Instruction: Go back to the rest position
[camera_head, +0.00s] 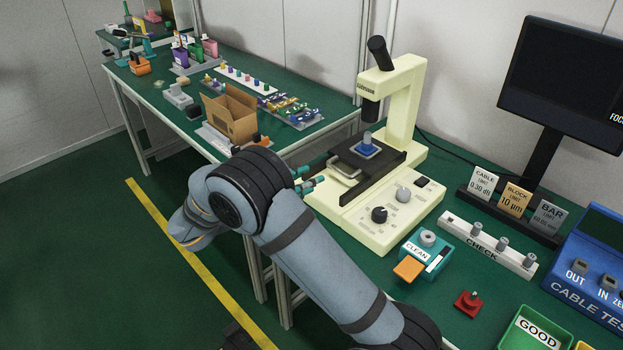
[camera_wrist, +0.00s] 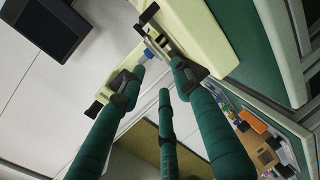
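My gripper (camera_head: 309,181) is mostly hidden behind my own arm in the head view; only its teal fingertips show, just left of the cream microscope (camera_head: 403,110). In the wrist view, the three dark-teal fingers of my gripper (camera_wrist: 160,82) stand apart with nothing held between them. A blue holder (camera_head: 367,149) with a light blue piece on top sits on the microscope's black stage, to the right of the fingertips and apart from them. The same blue piece shows past the fingertips in the wrist view (camera_wrist: 148,54).
A teal CLEAN box (camera_head: 437,261), a white CHECK strip (camera_head: 487,245), a red block (camera_head: 467,304) and a green GOOD tray (camera_head: 517,340) stand right of the microscope. A monitor (camera_head: 565,80) stands behind. An open cardboard box (camera_head: 231,115) sits on the left bench. The floor at left is clear.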

